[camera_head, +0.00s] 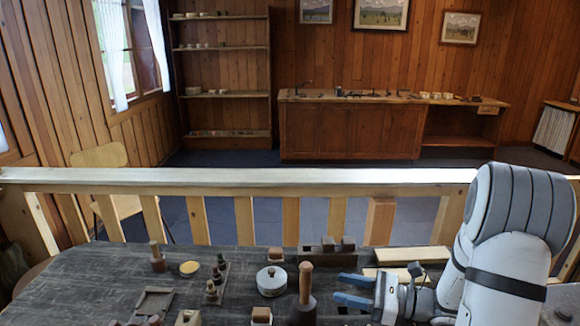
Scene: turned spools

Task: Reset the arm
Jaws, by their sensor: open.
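My gripper (352,290) is at the lower right, low over the dark table (100,268). Its two blue fingers point left and stand apart, with nothing between them. My white arm comes in from the right edge and hides part of the table there. A dark wooden mallet-like tool with a pale upright handle (306,284) stands just left of the fingertips, and I cannot tell whether they touch it.
A round white lidded tin (271,281) and a wooden spool-like piece (157,257) stand left of my gripper. Small dark pieces (215,278) sit near them. Light wooden bars (411,255) lie behind my gripper. A wooden railing (250,178) runs along the far side.

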